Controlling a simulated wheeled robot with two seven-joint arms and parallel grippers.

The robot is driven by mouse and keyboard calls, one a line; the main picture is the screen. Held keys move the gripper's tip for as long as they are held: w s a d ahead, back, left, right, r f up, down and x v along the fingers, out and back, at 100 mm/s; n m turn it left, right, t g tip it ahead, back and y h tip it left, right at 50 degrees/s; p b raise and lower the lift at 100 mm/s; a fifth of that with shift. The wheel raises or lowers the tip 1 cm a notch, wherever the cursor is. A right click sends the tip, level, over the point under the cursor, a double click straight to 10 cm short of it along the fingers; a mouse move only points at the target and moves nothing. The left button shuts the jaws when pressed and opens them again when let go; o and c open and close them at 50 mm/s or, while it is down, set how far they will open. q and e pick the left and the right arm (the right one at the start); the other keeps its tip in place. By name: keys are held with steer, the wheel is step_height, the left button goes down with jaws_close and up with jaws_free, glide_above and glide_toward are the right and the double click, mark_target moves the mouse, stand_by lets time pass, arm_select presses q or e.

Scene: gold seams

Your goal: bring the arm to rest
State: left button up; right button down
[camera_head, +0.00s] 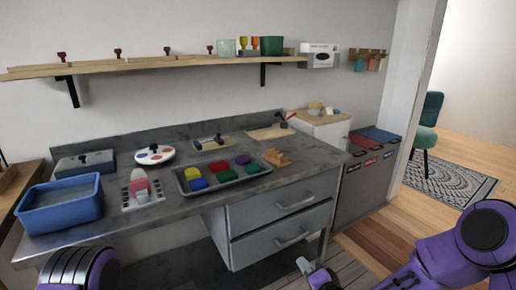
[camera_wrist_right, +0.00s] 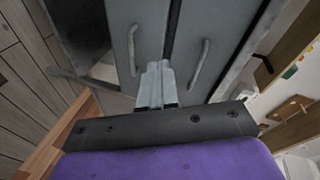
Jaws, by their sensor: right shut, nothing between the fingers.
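My right gripper (camera_head: 308,268) shows at the bottom of the head view, low in front of the workbench's drawers, with my purple right arm coming in from the right. In the right wrist view its two grey fingers (camera_wrist_right: 155,84) are together with nothing between them. They point toward the grey drawer fronts (camera_wrist_right: 200,50), and I cannot tell the exact gap. Of my left arm, only a purple and black part shows at the bottom left of the head view; its gripper is out of view.
The grey workbench (camera_head: 150,215) bears a blue tub (camera_head: 60,208), a grey tray (camera_head: 185,188) with several coloured pieces, and a white disc (camera_head: 154,155). Two drawer handles (camera_head: 295,200) stick out below. Bins (camera_head: 370,150) stand to the right. Wooden floor (camera_head: 400,215) is open beyond.

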steer(key=s+d+f+n+g+h, duration=0.1)
steer(key=s+d+f+g+h, duration=0.2)
steer(key=s+f, duration=0.45)
steer(key=s+d+f+n+g+h, duration=0.1)
steer(key=s+d+f+g+h, duration=0.2)
steer(key=s+f, duration=0.5)
steer(key=s+d+f+n+g+h, duration=0.1)
steer(key=s+d+g, duration=0.15)
steer(key=s, duration=0.35)
steer(key=s+d+f+g, duration=0.1)
steer(key=s+d, duration=0.2)
steer(key=s, duration=0.3)
steer(key=s+d+f+n+g+h, duration=0.1)
steer(key=s+d+f, duration=0.15)
steer(key=s, duration=0.35)
step_height(320, 180, up, 14)
steer(key=s+d+p, duration=0.1)
steer(key=s+p, duration=0.1)
steer(key=p, duration=1.1)
steer(key=shift+g, duration=0.35)
steer(key=shift+d+f, duration=0.1)
